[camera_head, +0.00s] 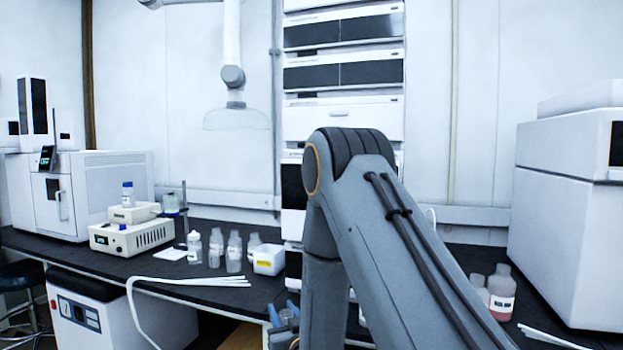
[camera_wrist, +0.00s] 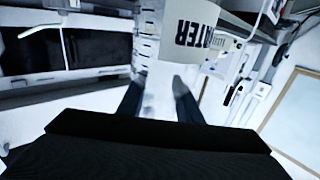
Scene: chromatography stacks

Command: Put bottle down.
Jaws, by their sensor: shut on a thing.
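In the wrist view a pale bottle (camera_wrist: 158,92) is between the two dark fingers of my gripper (camera_wrist: 158,100), which is shut on it. A white label (camera_wrist: 198,20) with dark letters, partly cut off and reading something like "ATER", shows just beyond the fingers; it seems to be on the bottle. In the head view my gripper (camera_head: 285,318) shows only as bluish parts low in the picture, in front of the bench edge, and my arm hides much of it. The held bottle cannot be made out there.
Several clear bottles (camera_head: 234,252) stand on the black bench (camera_head: 180,275) beside a white box (camera_head: 269,260) with a yellow label. White tubing (camera_head: 190,283) lies near the front edge.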

